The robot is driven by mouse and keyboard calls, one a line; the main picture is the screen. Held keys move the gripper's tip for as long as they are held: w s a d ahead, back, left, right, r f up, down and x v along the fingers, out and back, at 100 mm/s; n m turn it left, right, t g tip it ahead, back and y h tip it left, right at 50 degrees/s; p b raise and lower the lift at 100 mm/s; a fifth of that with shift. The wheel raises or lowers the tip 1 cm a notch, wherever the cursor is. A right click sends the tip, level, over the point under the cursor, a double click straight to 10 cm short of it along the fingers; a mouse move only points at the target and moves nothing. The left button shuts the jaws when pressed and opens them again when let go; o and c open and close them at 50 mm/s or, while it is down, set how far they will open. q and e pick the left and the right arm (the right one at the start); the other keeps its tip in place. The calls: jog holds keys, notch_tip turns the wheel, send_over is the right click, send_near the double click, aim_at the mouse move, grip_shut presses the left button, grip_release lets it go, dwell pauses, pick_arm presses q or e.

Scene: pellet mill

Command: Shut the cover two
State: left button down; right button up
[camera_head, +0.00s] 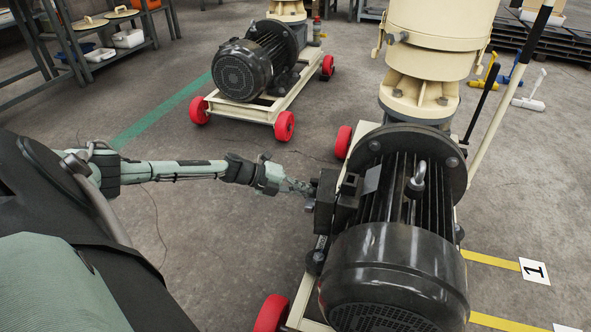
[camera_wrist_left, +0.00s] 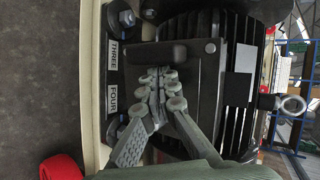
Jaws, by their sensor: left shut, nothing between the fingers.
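A large black finned motor (camera_head: 395,240) stands on a cream wheeled frame at the right of the head view. A dark terminal box (camera_head: 328,202) sits on its left side. In the wrist view a dark cover plate (camera_wrist_left: 202,80) lies on this box in front of the fins. Labels THREE (camera_wrist_left: 113,52) and FOUR (camera_wrist_left: 112,97) show beside it; no label TWO is readable. My left gripper (camera_head: 308,190) is shut and empty at the box's left. It also shows in the wrist view (camera_wrist_left: 160,72), over the box; contact cannot be told. My right gripper is not in view.
A second motor (camera_head: 243,68) on a red-wheeled cart stands behind. A metal shelf (camera_head: 88,55) with bins is at the back left. Bare concrete floor lies between. The cream hopper (camera_head: 425,40) rises behind the near motor.

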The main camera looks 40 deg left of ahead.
pick_arm(q)
jog(key=shift+w+a+r, duration=0.15)
jog(key=shift+w, duration=0.75)
jog(key=shift+a, duration=0.1)
jog(key=d+v, duration=0.1)
jog(key=v, duration=1)
jog(key=shift+s+a, duration=0.2)
jog(key=shift+s, duration=0.35)
jog(key=shift+r, duration=0.1)
